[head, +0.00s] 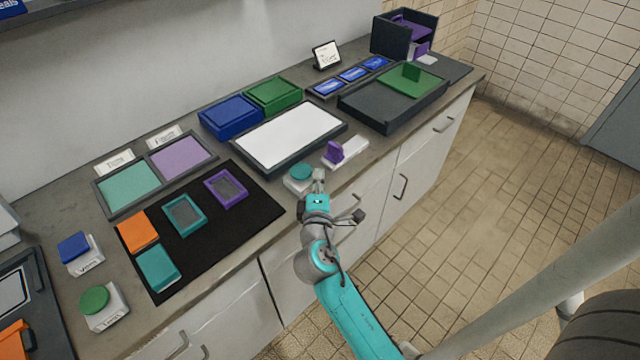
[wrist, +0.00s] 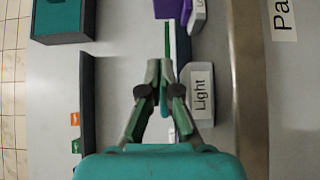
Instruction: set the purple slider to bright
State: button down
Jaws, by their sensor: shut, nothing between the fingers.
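The purple slider (head: 335,152) is an upright purple knob at the left end of a white base (head: 352,150) near the counter's front edge. In the wrist view a purple part (wrist: 172,8) is cut off by the top edge, beside a white base with a partly visible label. I cannot read a "bright" mark. My gripper (head: 319,175) is shut and empty, just in front of and below the slider in the head view, apart from it. In the wrist view my fingertips (wrist: 160,64) meet beside a white box labelled "Light" (wrist: 200,92).
A teal round button (head: 301,171) on a white base is immediately left of my fingertips. Behind are a white panel (head: 290,135) and a dark tray (head: 380,112). A black mat (head: 220,220) with coloured pieces lies left.

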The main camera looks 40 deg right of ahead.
aim_at(331, 146)
jog(key=x, duration=0.5)
jog(key=shift+d, duration=0.1)
jog(key=d, duration=0.3)
jog(key=shift+w, duration=0.15)
jog(key=shift+d, duration=0.5)
jog(key=shift+d, duration=0.1)
jog(key=d, duration=0.9)
jog(key=shift+d, duration=0.2)
jog(key=shift+r, duration=0.1)
